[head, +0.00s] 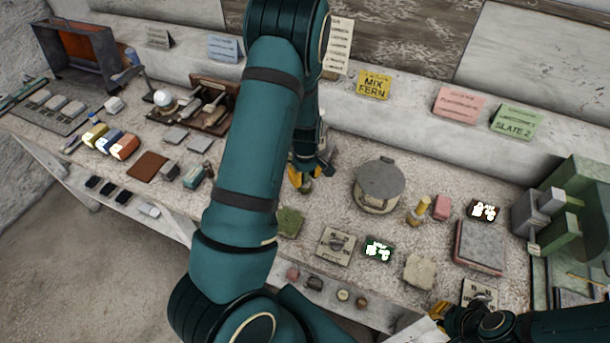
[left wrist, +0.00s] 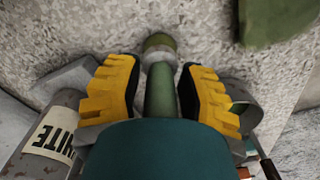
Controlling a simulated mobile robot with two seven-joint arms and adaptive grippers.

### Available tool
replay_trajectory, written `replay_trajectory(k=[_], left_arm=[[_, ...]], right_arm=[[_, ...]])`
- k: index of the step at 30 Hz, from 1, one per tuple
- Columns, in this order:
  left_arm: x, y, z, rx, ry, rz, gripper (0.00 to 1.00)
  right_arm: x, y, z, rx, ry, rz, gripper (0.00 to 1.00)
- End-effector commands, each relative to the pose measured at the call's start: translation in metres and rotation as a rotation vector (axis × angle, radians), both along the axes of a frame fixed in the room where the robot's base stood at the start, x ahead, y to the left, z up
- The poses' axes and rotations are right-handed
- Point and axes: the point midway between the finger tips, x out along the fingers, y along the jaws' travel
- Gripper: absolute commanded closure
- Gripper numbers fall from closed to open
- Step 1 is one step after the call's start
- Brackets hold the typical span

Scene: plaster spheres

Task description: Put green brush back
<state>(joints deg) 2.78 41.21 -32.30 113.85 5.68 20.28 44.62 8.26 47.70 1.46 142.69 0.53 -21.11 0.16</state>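My left gripper (head: 303,178) is low over the middle of the bench, partly hidden by my own arm. I cannot tell whether the head touches the bench. My right gripper (head: 440,312) is at the front right edge, beside a pale piece; its opening is unclear.
A can labelled WHITE (left wrist: 55,130) and a metal cup (left wrist: 243,108) flank the left gripper. A round lidded container (head: 380,183) stands to its right. A wooden rack (head: 222,103) with tools is back left. A yellow MIX FERN card (head: 374,84) stands behind.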

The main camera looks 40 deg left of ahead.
Motion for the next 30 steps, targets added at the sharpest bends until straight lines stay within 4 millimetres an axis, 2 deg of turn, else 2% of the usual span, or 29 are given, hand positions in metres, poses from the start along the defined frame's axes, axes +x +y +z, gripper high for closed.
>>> replay_trajectory(k=[10, 14, 24, 30], left_arm=[[0.0, 0.0, 0.002, 0.0, 0.0, 0.0, 0.58], [0.001, 0.0, 0.013, 0.0, -0.003, 0.0, 0.58], [0.001, -0.001, 0.082, 0.0, -0.005, -0.001, 0.58], [0.001, -0.002, 0.112, 0.0, -0.002, -0.001, 0.58]], right_arm=[[0.0, 0.0, 0.002, 0.0, -0.001, 0.0, 1.0], [0.0, 0.0, 0.005, 0.001, -0.001, 0.0, 1.0], [0.0, -0.001, 0.016, 0.003, -0.001, 0.0, 1.0], [-0.001, -0.001, 0.021, 0.004, -0.001, 0.001, 1.0]])
